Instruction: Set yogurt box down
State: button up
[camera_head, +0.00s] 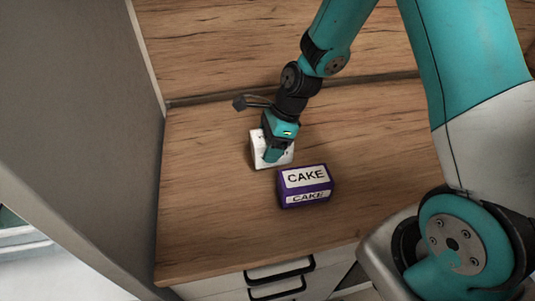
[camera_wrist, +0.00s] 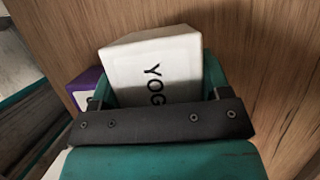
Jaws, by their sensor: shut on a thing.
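The yogurt box is white with dark lettering. In the head view the yogurt box (camera_head: 259,152) is on or just above the wooden counter, partly hidden by my gripper (camera_head: 273,156). In the wrist view the yogurt box (camera_wrist: 150,58) shows the letters "YOG" and sits between the fingers of my gripper (camera_wrist: 158,85), which is shut on it. I cannot tell whether its underside touches the counter.
A purple box labelled CAKE (camera_head: 305,187) stands close to the yogurt box, in front and to the right; its purple edge (camera_wrist: 84,88) also shows in the wrist view. The wooden counter (camera_head: 205,200) is clear to the left and front. A grey panel (camera_head: 90,120) bounds the left side.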

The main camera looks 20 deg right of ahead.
jog(key=shift+f, duration=2.1)
jog(key=shift+f, duration=0.2)
jog(key=o, duration=1.1)
jog(key=shift+o, duration=0.2)
jog(key=shift+r, duration=0.15)
